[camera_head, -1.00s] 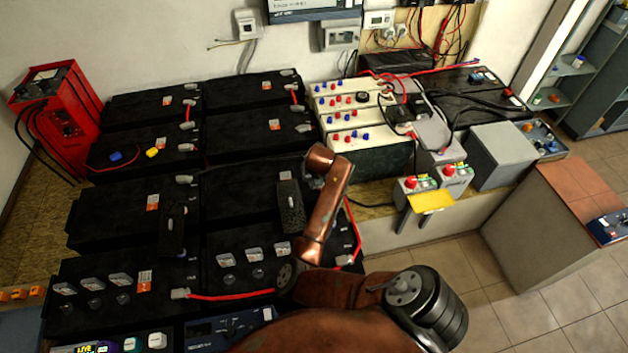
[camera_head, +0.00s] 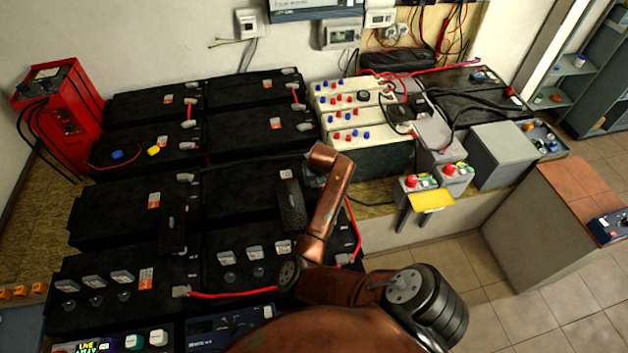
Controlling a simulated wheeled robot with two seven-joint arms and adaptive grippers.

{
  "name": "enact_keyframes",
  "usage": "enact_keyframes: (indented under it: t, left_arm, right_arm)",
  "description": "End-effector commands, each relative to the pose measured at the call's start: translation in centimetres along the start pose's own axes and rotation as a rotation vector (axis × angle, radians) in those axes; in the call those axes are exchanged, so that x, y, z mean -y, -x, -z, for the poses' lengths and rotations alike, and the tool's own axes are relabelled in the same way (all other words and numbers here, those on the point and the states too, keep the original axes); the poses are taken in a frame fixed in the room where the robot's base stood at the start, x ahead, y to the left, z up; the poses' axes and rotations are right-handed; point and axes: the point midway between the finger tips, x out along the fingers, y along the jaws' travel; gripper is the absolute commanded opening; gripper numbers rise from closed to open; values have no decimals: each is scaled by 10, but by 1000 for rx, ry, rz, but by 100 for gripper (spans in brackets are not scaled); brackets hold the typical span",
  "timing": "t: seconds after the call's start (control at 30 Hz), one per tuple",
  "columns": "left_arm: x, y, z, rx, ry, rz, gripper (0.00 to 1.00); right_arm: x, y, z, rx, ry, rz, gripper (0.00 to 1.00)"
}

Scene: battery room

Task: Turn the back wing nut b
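Black batteries with grey terminal clamps stand in rows on the bench; one is the middle-right battery (camera_head: 238,193). Grey terminal pieces show on them, such as one at the middle-left battery's corner (camera_head: 184,177) and one farther back (camera_head: 304,127). I cannot tell which piece is the back wing nut b. My copper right arm reaches up from the bottom, its wrist bent at the middle-right battery's right corner. My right gripper (camera_head: 311,176) is mostly hidden by the wrist, close to that corner. Its fingers and any contact cannot be made out. My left gripper is not in view.
A red charger (camera_head: 61,113) stands at the back left. White-topped units (camera_head: 350,115) with red and blue knobs stand right of the batteries. Red cables (camera_head: 232,294) cross the front batteries. A yellow plate (camera_head: 432,202) juts from the bench edge. Tiled floor lies open at the right.

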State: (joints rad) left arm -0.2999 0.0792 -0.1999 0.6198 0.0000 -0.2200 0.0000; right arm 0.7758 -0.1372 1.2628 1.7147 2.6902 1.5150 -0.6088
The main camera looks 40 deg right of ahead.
Motion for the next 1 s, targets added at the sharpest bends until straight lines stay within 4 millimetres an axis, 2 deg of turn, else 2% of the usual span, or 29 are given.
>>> enact_keyframes:
  t: [0.27,0.37,0.7,0.83,1.0]
  left_arm:
    - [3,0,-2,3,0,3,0]
    - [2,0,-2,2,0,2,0]
    - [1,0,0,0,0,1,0]
    - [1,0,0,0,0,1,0]
    - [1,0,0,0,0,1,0]
  right_arm:
    - [0,8,-1,2,-1,0,26]
    - [0,22,-1,3,-2,1,26]
    - [0,91,-1,3,-1,0,26]
    - [0,109,-1,2,0,1,26]
    - [0,119,0,0,-1,0,26]
